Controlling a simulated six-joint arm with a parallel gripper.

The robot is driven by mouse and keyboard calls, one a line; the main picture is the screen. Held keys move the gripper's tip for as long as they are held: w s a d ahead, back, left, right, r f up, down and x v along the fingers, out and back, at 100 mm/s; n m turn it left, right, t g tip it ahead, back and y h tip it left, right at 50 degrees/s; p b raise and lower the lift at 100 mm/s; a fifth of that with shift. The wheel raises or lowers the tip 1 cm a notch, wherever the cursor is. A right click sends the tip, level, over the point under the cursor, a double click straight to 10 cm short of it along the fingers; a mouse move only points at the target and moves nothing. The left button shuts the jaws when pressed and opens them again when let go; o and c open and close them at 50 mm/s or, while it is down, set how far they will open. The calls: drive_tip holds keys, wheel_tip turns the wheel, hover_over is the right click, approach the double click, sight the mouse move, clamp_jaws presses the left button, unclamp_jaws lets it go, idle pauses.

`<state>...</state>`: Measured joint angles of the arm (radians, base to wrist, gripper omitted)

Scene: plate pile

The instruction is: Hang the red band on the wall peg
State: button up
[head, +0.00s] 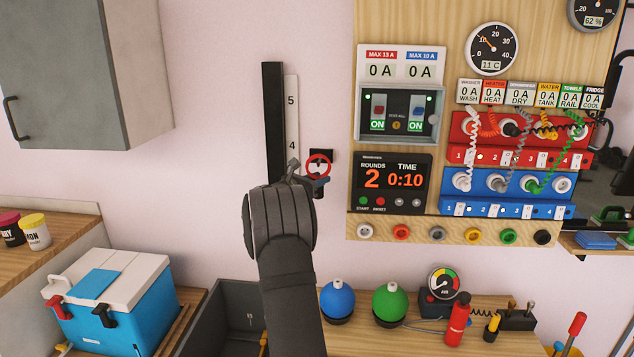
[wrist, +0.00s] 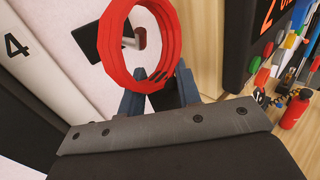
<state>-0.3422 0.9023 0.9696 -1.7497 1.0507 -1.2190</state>
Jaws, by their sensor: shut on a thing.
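The red band (head: 318,155) is a ring in front of the small black wall plate (head: 326,154) in the head view. In the wrist view the band (wrist: 107,50) stands upright and looks like several stacked loops. My gripper (head: 316,181) is shut on the band's lower edge; its blue-grey fingers (wrist: 160,92) show below the ring. The wall peg (wrist: 139,38) shows through the ring's opening, with its black plate (wrist: 112,28) behind. I cannot tell whether the peg tip is inside the band or still behind it.
A tall black strip (head: 273,120) and a numbered white scale (head: 291,115) are on the wall just left of the peg. The wall above the peg is clear.

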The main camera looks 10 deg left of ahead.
drive_tip(key=shift+w+f, duration=0.15)
drive_tip(key=shift+w, duration=0.65)
drive_tip(key=shift+w+f, duration=0.65)
drive_tip(key=shift+f, duration=0.1)
drive_tip(key=o, duration=1.2)
drive_tip(key=shift+f, duration=0.1)
drive_tip(key=v, duration=1.7)
drive_tip(key=shift+s+a, duration=0.15)
drive_tip(key=shift+s, duration=0.05)
drive_tip(key=shift+w, duration=0.1)
